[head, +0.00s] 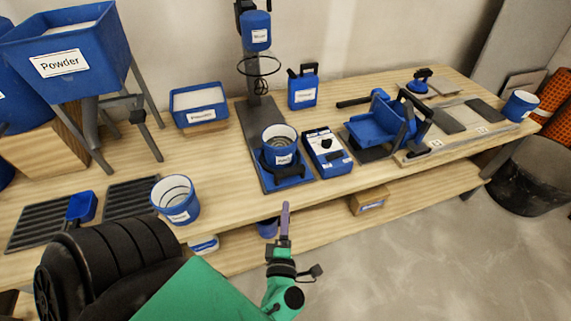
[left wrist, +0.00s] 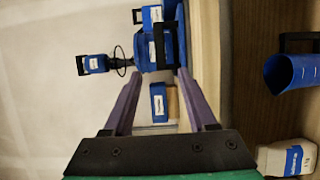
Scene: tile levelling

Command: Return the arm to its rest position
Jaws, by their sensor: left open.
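My left gripper (head: 284,220) is in front of the workbench's front edge in the head view, purple fingers pointing toward the bench. In the left wrist view its two purple fingers (left wrist: 157,82) are spread apart with nothing held between them. The view between them is sideways and takes in blue items on the bench farther off. My green left arm comes in from the bottom of the head view. My right gripper is not in view.
A lower shelf (head: 325,214) carries a small box (head: 370,200). Floor at right front is clear.

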